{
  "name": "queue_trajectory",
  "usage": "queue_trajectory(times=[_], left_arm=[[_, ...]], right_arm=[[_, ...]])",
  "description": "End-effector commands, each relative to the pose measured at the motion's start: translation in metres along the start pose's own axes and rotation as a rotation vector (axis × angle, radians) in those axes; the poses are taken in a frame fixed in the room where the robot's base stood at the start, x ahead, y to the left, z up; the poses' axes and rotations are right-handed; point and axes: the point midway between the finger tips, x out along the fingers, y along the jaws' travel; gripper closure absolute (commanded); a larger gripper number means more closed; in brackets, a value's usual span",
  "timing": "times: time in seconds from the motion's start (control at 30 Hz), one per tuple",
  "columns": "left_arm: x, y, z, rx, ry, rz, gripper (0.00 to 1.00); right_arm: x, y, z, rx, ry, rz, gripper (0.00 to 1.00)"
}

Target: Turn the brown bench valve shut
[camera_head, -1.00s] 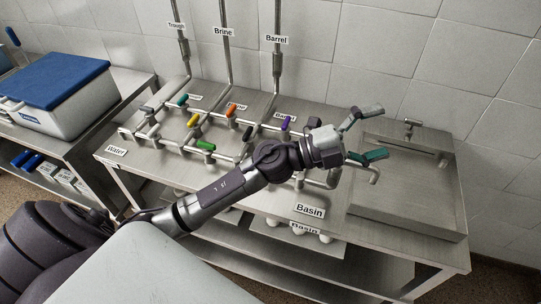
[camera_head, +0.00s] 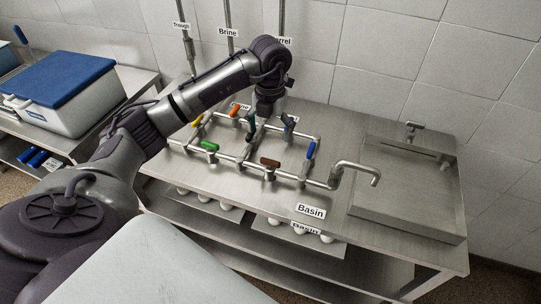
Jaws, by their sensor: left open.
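The brown valve (camera_head: 270,162) sits on the front pipe run of the bench, between the green valve and the blue valve. Its handle lies roughly along its pipe. My left gripper (camera_head: 269,125) points down over the pipes behind the brown valve. Its two fingers are spread apart with nothing held between them, and it looks clear of the brown handle. My right gripper is out of view.
Close by are the blue valve (camera_head: 310,150), green valve (camera_head: 210,145), yellow valve (camera_head: 198,121) and orange valve (camera_head: 235,111). A curved spout (camera_head: 357,167) leads to the sink basin (camera_head: 405,205) at right. A blue-lidded cooler (camera_head: 60,82) stands at left.

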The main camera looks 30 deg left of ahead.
Motion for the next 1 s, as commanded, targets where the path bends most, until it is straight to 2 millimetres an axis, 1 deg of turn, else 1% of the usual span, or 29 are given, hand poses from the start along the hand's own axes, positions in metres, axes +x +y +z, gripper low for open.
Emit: queue_trajectory(times=[0.03,0.3,0.4,0.5,0.6,0.7,0.93,0.97,1.0], left_arm=[[0.009,-0.001,-0.001,0.001,0.007,0.0,0.08],[0.067,-0.002,-0.002,0.001,0.006,-0.003,0.08],[0.083,-0.001,-0.001,0.002,0.004,-0.002,0.08],[0.096,-0.002,-0.001,0.002,0.003,-0.004,0.08],[0.103,-0.002,-0.001,0.003,0.001,-0.003,0.08],[0.107,-0.002,0.0,0.003,0.0,-0.004,0.08],[0.107,-0.002,0.0,0.003,0.0,-0.004,0.08],[0.107,-0.002,0.0,0.003,0.0,-0.004,0.12],[0.107,-0.002,0.0,0.003,0.0,-0.004,0.18]], right_arm=[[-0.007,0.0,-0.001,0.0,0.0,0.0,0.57],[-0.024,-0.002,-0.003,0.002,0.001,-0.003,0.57],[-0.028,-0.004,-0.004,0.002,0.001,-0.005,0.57],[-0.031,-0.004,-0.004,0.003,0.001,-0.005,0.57],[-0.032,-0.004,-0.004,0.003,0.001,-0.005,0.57],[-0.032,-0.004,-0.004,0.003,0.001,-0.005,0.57],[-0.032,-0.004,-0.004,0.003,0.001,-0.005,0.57],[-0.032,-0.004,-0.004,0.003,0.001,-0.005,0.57],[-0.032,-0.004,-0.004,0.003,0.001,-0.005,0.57]])
